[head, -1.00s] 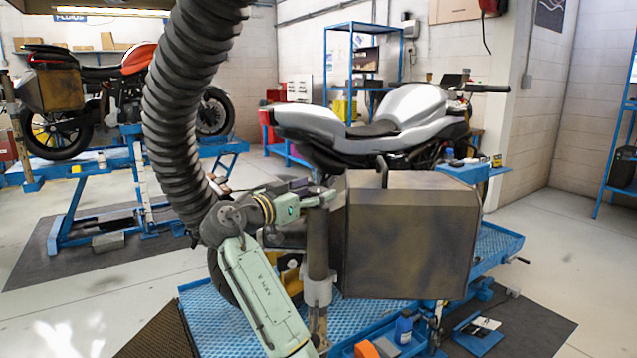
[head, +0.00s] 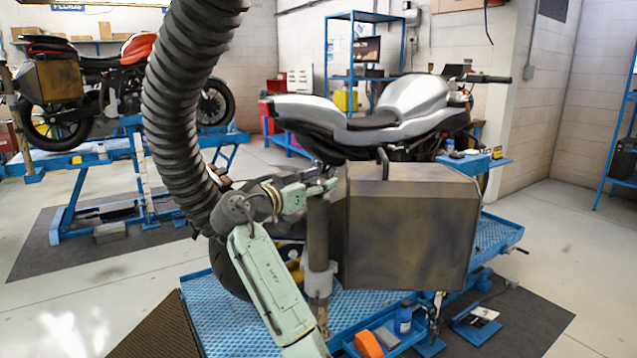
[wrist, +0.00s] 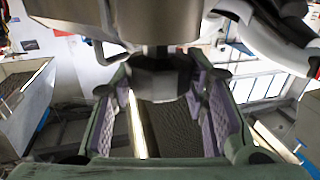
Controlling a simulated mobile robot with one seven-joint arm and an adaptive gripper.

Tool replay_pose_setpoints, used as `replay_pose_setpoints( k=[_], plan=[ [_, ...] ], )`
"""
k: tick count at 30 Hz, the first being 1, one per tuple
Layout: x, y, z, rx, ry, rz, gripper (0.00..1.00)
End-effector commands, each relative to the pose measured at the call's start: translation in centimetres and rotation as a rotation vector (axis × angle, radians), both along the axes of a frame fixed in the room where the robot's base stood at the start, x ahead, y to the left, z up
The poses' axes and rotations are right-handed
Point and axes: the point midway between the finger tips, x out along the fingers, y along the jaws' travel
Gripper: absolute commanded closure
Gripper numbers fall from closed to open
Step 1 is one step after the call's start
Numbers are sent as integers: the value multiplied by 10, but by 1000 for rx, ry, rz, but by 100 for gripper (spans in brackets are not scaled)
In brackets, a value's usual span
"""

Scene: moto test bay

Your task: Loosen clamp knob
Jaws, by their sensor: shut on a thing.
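My gripper (head: 326,187), pale green, is at the top of an upright grey post (head: 318,240) beside a brown-grey metal case (head: 410,235). In the wrist view my gripper (wrist: 165,112) has its purple-padded fingers on both sides of a dark, faceted knob (wrist: 158,80), and it is shut on that knob. The knob sits under a larger grey metal part (wrist: 155,22). In the head view the knob is hidden behind my fingers or too small to make out. A pale collar (head: 318,282) surrounds the lower part of the post.
A silver motorcycle (head: 415,100) stands on a blue lift (head: 230,305) behind the case. An orange item (head: 368,344) and a blue bottle (head: 403,319) are at the lift's near edge. A second motorcycle (head: 137,55) is at the left. Open floor lies right.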

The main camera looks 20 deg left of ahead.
Motion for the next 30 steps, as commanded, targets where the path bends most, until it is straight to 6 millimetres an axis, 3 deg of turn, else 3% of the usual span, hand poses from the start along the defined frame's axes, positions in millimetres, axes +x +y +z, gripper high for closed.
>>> replay_pose_setpoints(
  k=[7, 17, 30],
  plan=[
    [0, 0, 0, 0, 0, -1, 87],
    [0, -1, -2, 2, 0, 49, 87],
    [0, -3, -2, 3, -1, 381, 87]
  ],
)
